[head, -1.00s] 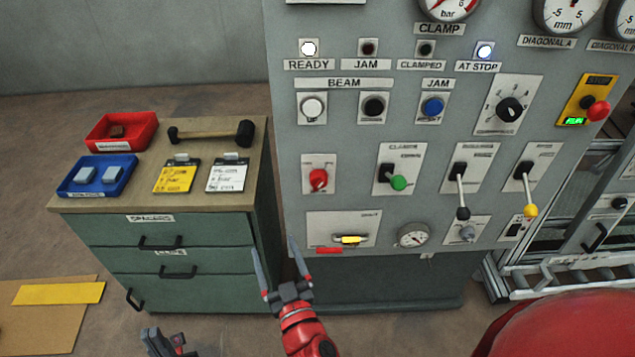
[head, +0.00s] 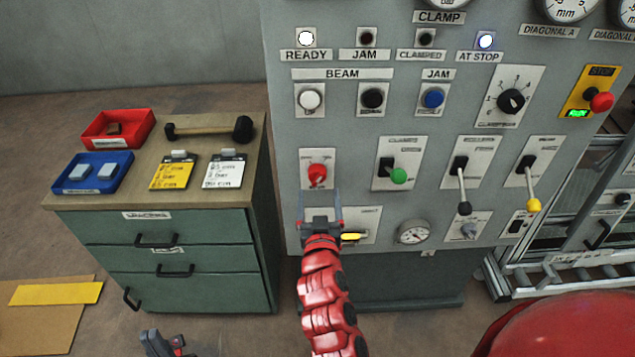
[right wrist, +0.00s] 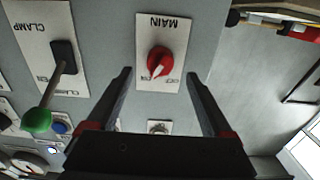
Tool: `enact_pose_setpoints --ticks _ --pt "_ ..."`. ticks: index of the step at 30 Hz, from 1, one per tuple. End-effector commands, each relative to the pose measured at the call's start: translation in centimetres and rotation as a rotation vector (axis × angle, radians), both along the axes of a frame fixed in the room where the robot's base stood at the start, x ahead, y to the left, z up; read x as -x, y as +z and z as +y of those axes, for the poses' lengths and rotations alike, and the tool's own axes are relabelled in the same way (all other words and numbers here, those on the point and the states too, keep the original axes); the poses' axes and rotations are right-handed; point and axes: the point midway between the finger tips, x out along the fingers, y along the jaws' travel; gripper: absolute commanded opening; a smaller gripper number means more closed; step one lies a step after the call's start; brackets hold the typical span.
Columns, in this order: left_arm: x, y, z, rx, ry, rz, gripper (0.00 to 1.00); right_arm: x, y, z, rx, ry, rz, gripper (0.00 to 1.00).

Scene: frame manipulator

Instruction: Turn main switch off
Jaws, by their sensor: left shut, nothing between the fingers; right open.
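The main switch (head: 317,174) is a red rotary knob on a white plate at the lower left of the grey panel. In the right wrist view the red knob (right wrist: 160,62) appears upside down under the word MAIN, with a white pointer mark set at a slant. My right gripper (head: 321,199) is open and empty, just below the knob in the head view. In the right wrist view its fingers stand on either side of the knob's plate, apparently short of the knob. My left gripper (head: 165,342) is shut and empty at the bottom left, partly cut off.
Right of the main switch are the green-tipped clamp lever (head: 398,176), a black-tipped lever (head: 464,207) and a yellow-tipped lever (head: 533,204). A red stop button (head: 601,102) is farther right. A green cabinet (head: 180,235) with trays and a hammer stands left of the panel.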

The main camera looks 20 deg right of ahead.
Motion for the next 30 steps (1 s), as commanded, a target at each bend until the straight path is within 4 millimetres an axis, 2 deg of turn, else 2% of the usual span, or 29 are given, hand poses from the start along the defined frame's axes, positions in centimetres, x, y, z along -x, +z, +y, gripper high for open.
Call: enact_pose_setpoints --ticks 3,9,21,30 --pt "0.0 1.0 0.0 0.000 0.000 0.001 0.00 -2.3 0.3 -0.7 0.002 -0.002 0.001 0.85" --pt "0.0 1.5 0.0 0.000 0.000 0.001 0.00 -4.6 0.1 -1.3 0.001 0.001 0.001 0.85" --pt "0.0 1.6 0.0 0.000 0.000 0.001 0.00 -5.3 0.0 -1.4 0.000 0.002 -0.001 0.85" --pt "0.0 1.6 0.0 0.000 0.000 0.001 0.00 -5.3 0.0 -1.4 0.000 0.002 -0.001 0.31"
